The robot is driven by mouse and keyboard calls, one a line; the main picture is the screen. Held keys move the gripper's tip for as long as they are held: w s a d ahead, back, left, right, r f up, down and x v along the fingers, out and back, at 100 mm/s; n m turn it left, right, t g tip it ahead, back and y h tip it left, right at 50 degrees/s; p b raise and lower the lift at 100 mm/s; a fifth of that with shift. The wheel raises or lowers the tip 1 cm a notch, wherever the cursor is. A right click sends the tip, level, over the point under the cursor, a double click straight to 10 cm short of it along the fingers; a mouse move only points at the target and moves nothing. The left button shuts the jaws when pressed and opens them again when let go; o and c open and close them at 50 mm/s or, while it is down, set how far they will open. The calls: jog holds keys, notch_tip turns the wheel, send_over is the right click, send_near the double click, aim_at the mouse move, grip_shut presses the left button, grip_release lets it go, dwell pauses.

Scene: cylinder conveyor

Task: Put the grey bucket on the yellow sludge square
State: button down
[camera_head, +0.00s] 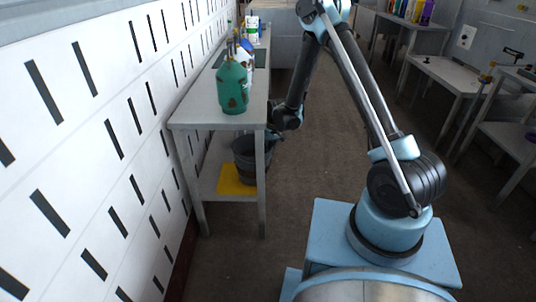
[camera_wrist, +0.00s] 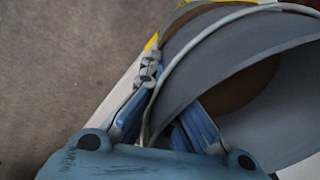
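The grey bucket (camera_head: 243,163) is at the lower shelf of the left table, roughly upright, in the camera_head view. The yellow sludge square (camera_head: 236,183) lies flat on that shelf; the bucket overlaps its back part in the picture. I cannot tell whether the bucket touches it. My gripper reaches in from the table's right side, its fingers hidden in that view. In the camera_wrist view, my gripper (camera_wrist: 168,112) has its fingers on either side of the bucket's rim and wall (camera_wrist: 215,62), closed on it. A sliver of yellow shows past the rim.
The table's top (camera_head: 208,106) lies above the shelf, with a green canister (camera_head: 232,87) and other containers on it. A table leg (camera_head: 261,190) stands at the front right corner. The slotted white wall (camera_head: 100,120) is on the left. The floor right of the table is open.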

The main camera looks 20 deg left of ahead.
jog(key=shift+d+f, duration=0.1)
jog(key=shift+f, duration=0.35)
jog(key=c, duration=1.8)
grip_release()
notch_tip(320, 180, up, 8)
jog(key=d, duration=0.1)
jog(key=shift+f, duration=0.15)
jog(key=shift+d, duration=0.15)
